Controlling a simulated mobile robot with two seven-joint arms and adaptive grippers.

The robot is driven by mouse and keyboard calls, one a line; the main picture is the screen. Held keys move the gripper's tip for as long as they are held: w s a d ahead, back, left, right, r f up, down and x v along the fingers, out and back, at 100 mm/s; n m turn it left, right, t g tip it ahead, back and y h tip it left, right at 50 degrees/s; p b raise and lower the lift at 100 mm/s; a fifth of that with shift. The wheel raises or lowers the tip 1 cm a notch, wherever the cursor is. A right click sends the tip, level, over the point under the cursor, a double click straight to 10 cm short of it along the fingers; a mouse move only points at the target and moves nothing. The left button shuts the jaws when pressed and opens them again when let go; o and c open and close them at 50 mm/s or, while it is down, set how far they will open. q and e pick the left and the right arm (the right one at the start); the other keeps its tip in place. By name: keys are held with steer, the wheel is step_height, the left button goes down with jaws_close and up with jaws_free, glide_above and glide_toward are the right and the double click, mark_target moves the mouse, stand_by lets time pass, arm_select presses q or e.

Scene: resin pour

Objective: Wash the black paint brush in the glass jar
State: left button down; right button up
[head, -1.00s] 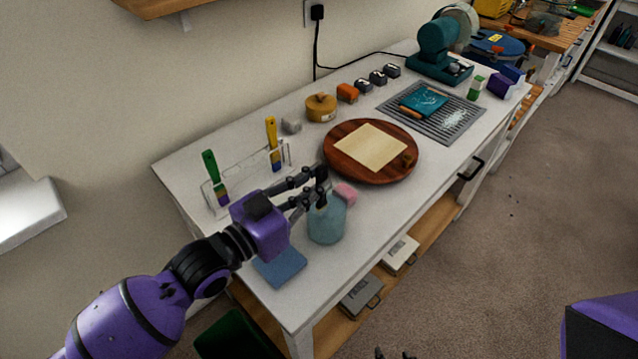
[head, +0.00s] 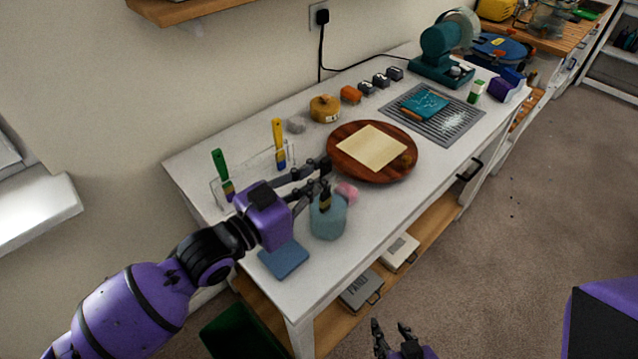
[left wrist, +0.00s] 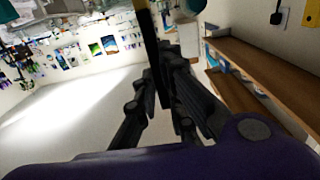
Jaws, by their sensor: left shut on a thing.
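The glass jar (head: 327,224), bluish and translucent, stands upright near the table's front edge. My left gripper (head: 324,178) is above its rim, shut on the black paint brush (head: 326,197). The brush is upright, with its lower part at the jar's mouth; I cannot tell how deep it reaches. In the left wrist view, a dark upright handle (left wrist: 151,45) shows between the fingers. My right gripper (head: 391,335) is at the bottom of the head view, its fingers apart and empty, away from the table.
A clear rack (head: 252,175) holds a green-handled brush (head: 222,172) and a yellow-handled brush (head: 278,143). A pink block (head: 346,192) sits beside the jar. A blue pad (head: 284,259) lies at the near end. A round wooden board (head: 345,165) is behind the jar.

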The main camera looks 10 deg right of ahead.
mark_target(322, 166)
arm_select(q)
steer(key=shift+w+d+r+p, duration=0.15)
steer(key=shift+r+p, duration=0.55)
steer(key=shift+r, duration=0.85)
steer(key=shift+d+r+p, duration=0.25)
steer(key=shift+r+p, duration=0.15)
steer(key=shift+r, duration=0.8)
arm_select(e)
steer(key=shift+t, duration=0.6)
steer(key=w+r, duration=0.1)
steer(key=r, duration=0.1)
steer(key=w+r, duration=0.2)
steer(key=shift+w+r, duration=0.2)
steer(key=shift+r, duration=0.15)
arm_select(q)
steer(key=shift+r, duration=2.95)
